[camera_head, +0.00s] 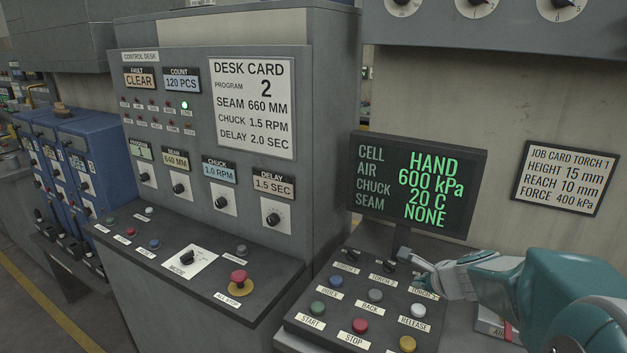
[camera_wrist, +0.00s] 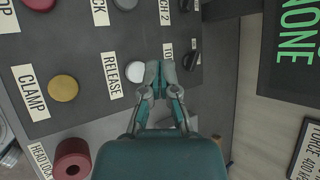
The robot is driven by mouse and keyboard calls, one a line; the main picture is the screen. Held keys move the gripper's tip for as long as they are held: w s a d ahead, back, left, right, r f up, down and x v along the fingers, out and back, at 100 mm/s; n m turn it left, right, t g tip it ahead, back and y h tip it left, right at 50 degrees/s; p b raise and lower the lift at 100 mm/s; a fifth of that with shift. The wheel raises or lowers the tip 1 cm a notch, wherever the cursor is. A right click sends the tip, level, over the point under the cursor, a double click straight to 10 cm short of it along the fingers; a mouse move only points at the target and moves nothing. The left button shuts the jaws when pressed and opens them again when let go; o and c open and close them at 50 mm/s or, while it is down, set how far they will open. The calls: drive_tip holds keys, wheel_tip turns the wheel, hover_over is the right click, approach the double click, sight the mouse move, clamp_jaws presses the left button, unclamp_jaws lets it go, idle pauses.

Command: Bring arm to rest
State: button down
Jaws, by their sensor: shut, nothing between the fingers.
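My gripper (camera_head: 420,275) is at the end of my teal arm, reaching in from the right over the sloped button panel (camera_head: 340,283) below the screen. Its fingers are shut with nothing between them. In the wrist view the fingertips (camera_wrist: 160,68) lie between the white RELEASE button (camera_wrist: 135,72) and a black knob (camera_wrist: 191,61), partly over the torch label. I cannot tell whether they touch the panel. In the head view the gripper hides the rightmost torch knob.
The screen (camera_head: 416,185) reads HAND, 600 kPa, 20 C, NONE and stands close behind the gripper. A yellow CLAMP button (camera_wrist: 63,88) and a red knob (camera_wrist: 72,160) sit nearby. The control desk (camera_head: 205,262), with a red ALL STOP button (camera_head: 239,282), is at left.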

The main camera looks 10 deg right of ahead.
drive_tip(key=s+a+r+n+g, duration=0.1)
drive_tip(key=s+a+r+n, duration=0.2)
drive_tip(key=s+a+n, duration=0.45)
drive_tip(key=s+a+r+n+g, duration=0.25)
drive_tip(key=s+a+n, duration=0.35)
drive_tip(key=s+n, duration=0.3)
drive_tip(key=s+n+h, duration=0.1)
drive_tip(key=s+n, duration=0.6)
drive_tip(key=shift+s+d+h, duration=0.3)
drive_tip(key=shift+s+d, duration=0.05)
drive_tip(key=shift+d, duration=0.05)
